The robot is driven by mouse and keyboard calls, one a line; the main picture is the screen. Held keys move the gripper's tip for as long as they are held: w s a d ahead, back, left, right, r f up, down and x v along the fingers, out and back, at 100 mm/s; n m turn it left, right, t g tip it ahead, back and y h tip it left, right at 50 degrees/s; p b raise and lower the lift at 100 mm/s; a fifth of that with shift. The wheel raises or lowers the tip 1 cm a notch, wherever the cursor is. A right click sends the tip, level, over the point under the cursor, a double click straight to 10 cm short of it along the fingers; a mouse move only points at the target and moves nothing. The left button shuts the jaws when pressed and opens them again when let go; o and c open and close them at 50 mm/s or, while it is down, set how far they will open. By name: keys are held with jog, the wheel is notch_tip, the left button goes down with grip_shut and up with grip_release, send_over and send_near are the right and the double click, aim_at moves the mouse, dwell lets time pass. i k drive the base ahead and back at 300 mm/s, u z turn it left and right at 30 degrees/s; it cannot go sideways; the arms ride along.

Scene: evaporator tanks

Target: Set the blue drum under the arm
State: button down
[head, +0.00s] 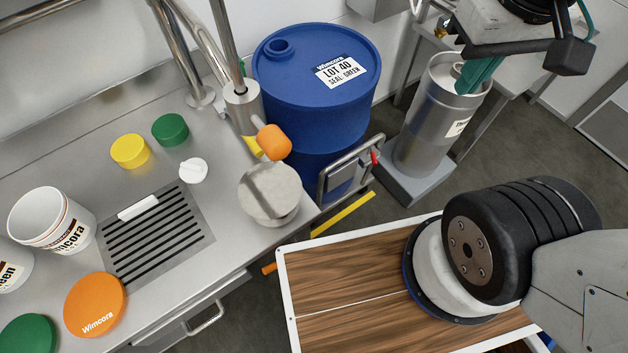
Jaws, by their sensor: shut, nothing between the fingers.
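The blue drum (318,120) stands upright beyond the right end of the steel counter. Its label reads "LOT 40, SEAL: GREEN", and a round opening or bung shows at the left of its top; I cannot tell which. A steel pipe arm (240,108) with an orange knob (273,142) rises at the counter's right end, beside and partly in front of the drum. My gripper (470,84) has teal fingers, shut and empty, over the top of a steel cylinder (432,125) to the drum's right. The drum's lower part is hidden by a metal frame.
The metal frame (322,180) with a red handle stands before the drum. The counter holds a yellow lid (130,150), green lid (170,129), white cap (193,170), orange lid (95,304), white bucket (40,222) and slotted drain (190,242). A yellow strip (345,213) marks the floor.

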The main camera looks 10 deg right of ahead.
aim_at(318, 81)
jog(key=u, duration=1)
jog(key=k, duration=0.55)
jog(key=z, duration=1.35)
